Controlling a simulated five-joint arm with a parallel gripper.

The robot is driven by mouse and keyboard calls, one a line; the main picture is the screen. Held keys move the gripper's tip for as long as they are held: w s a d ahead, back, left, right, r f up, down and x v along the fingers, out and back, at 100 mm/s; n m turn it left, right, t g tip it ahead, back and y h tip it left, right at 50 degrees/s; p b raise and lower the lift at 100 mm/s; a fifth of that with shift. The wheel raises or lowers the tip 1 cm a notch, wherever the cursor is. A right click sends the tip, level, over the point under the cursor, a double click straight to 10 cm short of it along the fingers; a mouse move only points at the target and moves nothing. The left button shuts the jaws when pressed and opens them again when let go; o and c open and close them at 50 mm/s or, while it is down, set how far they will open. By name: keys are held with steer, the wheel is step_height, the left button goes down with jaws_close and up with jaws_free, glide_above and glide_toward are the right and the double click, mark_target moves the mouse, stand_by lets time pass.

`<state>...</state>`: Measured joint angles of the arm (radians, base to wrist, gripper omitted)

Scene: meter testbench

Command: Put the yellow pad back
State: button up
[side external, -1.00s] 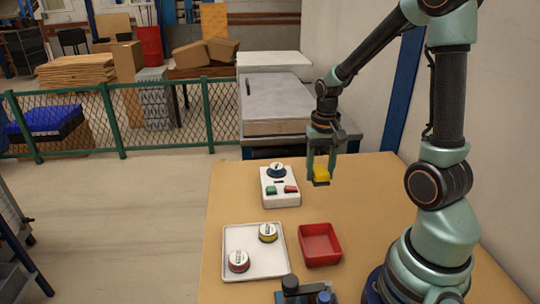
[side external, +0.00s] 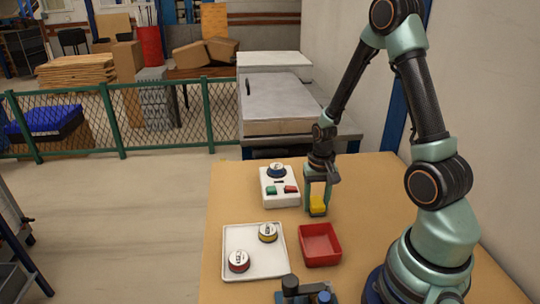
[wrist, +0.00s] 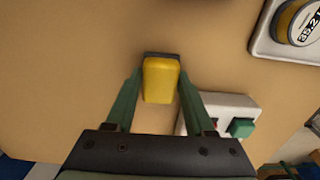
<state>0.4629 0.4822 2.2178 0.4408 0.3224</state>
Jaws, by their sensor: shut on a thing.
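My gripper (side external: 318,208) is shut on the yellow pad (side external: 317,204). The pad is a small yellow block with a dark edge, and it also shows between the two green fingers in the wrist view (wrist: 160,80). My gripper holds it low over the table, just right of the white meter unit (side external: 281,187). I cannot tell whether its underside touches the table. The white unit carries a blue-rimmed dial and a green and a red button. Its edge also shows at the right of my fingers in the wrist view (wrist: 222,108).
A red open bin (side external: 320,245) stands in front of the pad and looks empty. A white tray (side external: 269,270) left of it holds a red-rimmed meter (side external: 239,261) and a yellow-rimmed meter (side external: 268,232). Bare tabletop (side external: 370,190) lies to the right.

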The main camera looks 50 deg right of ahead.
mark_target(316, 201)
steer(key=o, duration=1.3)
steer(key=shift+f, duration=0.15)
step_height(316, 201, up, 12)
steer(key=s+a+r+n+t, duration=0.1)
steer(key=a+r+n+t, duration=0.4)
steer(key=a+r+n, duration=0.4)
steer(key=a+r, duration=0.4)
steer(key=a, duration=0.1)
steer(key=shift+a+t, duration=0.3)
steer(key=shift+a, duration=0.1)
steer(key=shift+s, duration=0.1)
